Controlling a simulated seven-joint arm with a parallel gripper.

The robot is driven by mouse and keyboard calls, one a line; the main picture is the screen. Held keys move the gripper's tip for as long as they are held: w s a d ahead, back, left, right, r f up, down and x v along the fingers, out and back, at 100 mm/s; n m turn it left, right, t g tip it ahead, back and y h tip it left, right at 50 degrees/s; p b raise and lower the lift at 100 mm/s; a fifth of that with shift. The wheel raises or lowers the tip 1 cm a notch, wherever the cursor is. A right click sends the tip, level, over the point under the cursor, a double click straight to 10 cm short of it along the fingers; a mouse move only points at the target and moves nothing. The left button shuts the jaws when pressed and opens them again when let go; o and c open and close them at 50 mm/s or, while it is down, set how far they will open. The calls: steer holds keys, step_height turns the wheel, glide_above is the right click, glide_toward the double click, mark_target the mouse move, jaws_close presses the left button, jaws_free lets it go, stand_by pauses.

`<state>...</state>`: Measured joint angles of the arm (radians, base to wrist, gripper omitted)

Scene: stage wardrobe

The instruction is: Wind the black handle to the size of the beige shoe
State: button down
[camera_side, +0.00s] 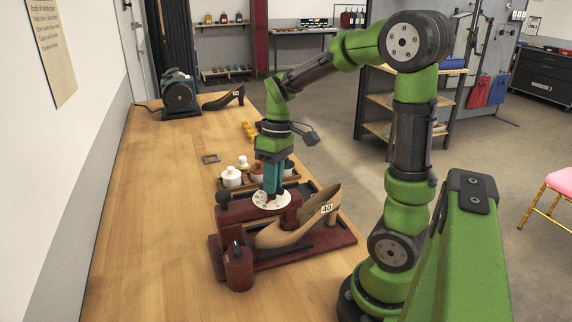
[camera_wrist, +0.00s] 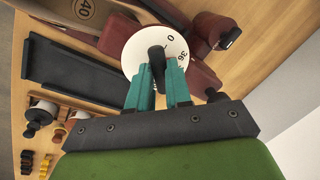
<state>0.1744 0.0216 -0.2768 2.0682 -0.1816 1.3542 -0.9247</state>
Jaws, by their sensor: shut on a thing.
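The beige shoe (camera_side: 292,228) sits on a dark red stand (camera_side: 325,240) and bears a white tag reading 40. My gripper (camera_side: 271,190) points down over the dial. In the wrist view its teal fingers are shut on the black handle (camera_wrist: 156,55), which stands over the dial. The handle's lower part and some dial marks are hidden.
White and brown jars (camera_side: 232,177) stand in a tray behind the stand. A machine (camera_side: 180,95) and a dark shoe (camera_side: 225,99) are at the far end. The table's left front is clear.

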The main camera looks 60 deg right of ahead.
steer(key=m+t, duration=0.1)
steer(key=m, duration=0.6)
steer(key=shift+s+a, duration=0.1)
steer(key=shift+s, duration=0.05)
steer(key=m+t+h, duration=0.1)
steer(key=m, duration=0.5)
steer(key=shift+a+m, duration=0.15)
steer(key=shift+m, duration=0.25)
steer(key=m+h, duration=0.1)
steer(key=m, duration=0.2)
steer(key=shift+a+m, duration=0.1)
steer(key=shift+m, duration=0.2)
steer(key=m, duration=0.3)
steer(key=shift+m+h, duration=0.3)
steer(key=shift+h, duration=0.1)
steer(key=m, duration=0.3)
steer(key=m+h, duration=0.1)
steer(key=m, duration=0.2)
steer(key=shift+w+a+m+g, duration=0.15)
steer(key=shift+w+m+g, duration=0.05)
steer(key=shift+m+g, duration=0.1)
steer(key=c, duration=1.1)
jaws_free()
steer(key=shift+o, duration=0.2)
